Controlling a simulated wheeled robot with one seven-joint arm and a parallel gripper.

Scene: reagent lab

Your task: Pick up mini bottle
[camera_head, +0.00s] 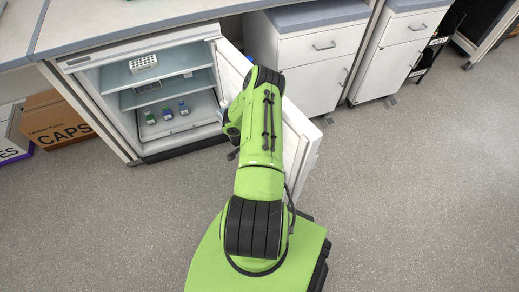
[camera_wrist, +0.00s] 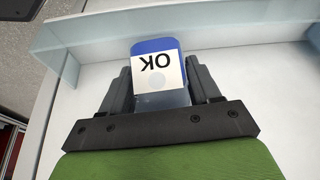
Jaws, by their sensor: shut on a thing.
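The mini bottle (camera_wrist: 156,46) has a blue top and a white label reading "OK", upside down in the wrist view. My gripper (camera_wrist: 160,76) is shut on it, with one dark finger on each side. Behind the bottle runs the translucent bluish rim of a door shelf (camera_wrist: 235,28), against a white surface. In the head view my arm reaches to the inner side of the open fridge door (camera_head: 301,135). There my gripper and the held bottle are mostly hidden by my arm, and I cannot tell whether the bottle still touches the shelf.
The fridge (camera_head: 190,136) is open. Several small bottles stand on its floor, one of them here (camera_head: 167,114); a white rack (camera_head: 143,63) sits on the upper shelf. Boxes (camera_head: 55,120) stand at left, drawers (camera_head: 320,46) behind the door. The floor (camera_head: 420,190) at right is clear.

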